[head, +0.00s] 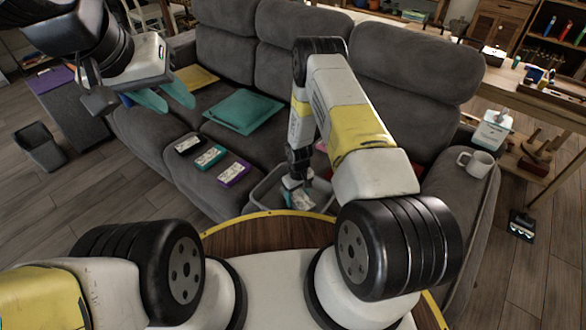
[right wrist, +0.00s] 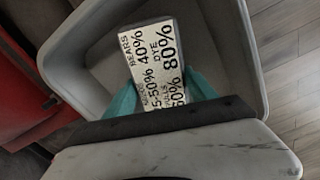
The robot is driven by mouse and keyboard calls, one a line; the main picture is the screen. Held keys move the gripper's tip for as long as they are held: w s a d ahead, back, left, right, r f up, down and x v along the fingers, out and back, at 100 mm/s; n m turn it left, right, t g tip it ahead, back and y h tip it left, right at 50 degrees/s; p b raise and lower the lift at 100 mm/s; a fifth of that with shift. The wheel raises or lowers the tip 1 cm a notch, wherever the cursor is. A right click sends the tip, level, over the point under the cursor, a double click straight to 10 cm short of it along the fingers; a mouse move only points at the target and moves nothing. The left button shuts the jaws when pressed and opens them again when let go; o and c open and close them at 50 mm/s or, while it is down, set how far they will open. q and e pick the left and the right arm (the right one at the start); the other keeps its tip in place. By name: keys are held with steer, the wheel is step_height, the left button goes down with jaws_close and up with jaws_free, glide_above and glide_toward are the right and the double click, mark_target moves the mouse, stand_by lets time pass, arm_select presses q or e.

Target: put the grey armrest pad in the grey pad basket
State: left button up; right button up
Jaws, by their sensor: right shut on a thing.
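The grey armrest pad (right wrist: 155,62), its face mostly covered by a white printed label, is held between the teal fingers of my right gripper (right wrist: 162,100). It is over the open mouth of the light grey basket (right wrist: 250,45); I cannot tell if it touches the floor of the basket. In the head view my right gripper (head: 298,186) reaches down at the basket (head: 262,192), with the pad (head: 303,199) below it. The basket is partly hidden by my arm. My left gripper (head: 168,98) is open and empty, above the left part of the sofa.
The grey sofa (head: 290,60) carries a black pad (head: 189,143), a teal pad (head: 210,156), a purple pad (head: 234,172) and a teal cushion (head: 242,111). A white mug (head: 476,162) stands on its right armrest. A dark bin (head: 40,147) is on the floor at left.

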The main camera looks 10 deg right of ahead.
steer(key=o, duration=1.5)
steer(key=shift+c, duration=0.2)
steer(key=shift+r, duration=0.15)
